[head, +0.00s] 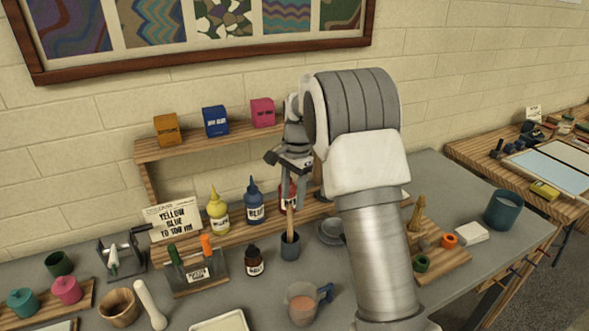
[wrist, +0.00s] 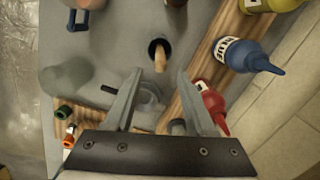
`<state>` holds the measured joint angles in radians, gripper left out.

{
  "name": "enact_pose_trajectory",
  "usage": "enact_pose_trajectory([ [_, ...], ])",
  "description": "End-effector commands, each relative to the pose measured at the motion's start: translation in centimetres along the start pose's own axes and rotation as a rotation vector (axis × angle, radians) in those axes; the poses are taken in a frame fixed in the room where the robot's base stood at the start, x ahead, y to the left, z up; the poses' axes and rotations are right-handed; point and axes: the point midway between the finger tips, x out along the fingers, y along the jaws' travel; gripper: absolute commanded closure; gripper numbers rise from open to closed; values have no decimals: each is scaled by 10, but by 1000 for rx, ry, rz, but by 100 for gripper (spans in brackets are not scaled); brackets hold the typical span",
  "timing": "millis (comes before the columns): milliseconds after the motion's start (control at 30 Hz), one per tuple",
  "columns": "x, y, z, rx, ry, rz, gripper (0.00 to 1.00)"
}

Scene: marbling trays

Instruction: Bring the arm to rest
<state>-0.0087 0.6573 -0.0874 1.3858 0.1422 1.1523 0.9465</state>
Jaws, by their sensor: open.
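My gripper (head: 289,165) is raised above the back part of the grey table, in front of the wooden shelf. In the wrist view its two fingers (wrist: 160,75) are spread apart with nothing held between them. A small dark cup (head: 290,250) with a wooden-handled tool standing in it is below the gripper. In the wrist view that cup (wrist: 152,46) lies just beyond the fingertips, apart from them. My arm hides part of the table and shelf in the head view.
Near the gripper stand a yellow bottle (head: 218,212), a blue bottle (head: 254,203) and a red bottle (wrist: 210,100) on the wooden shelf (head: 150,150). A teal cup (head: 503,210) is at the right.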

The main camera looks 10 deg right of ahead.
Motion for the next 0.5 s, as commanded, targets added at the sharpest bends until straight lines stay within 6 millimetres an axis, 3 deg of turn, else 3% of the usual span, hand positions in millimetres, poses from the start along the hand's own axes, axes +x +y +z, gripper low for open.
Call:
enact_pose_trajectory([
  [200,-52,-1,0,-1,2,-3,45],
  [500,-86,1,0,-2,1,-1,45],
])
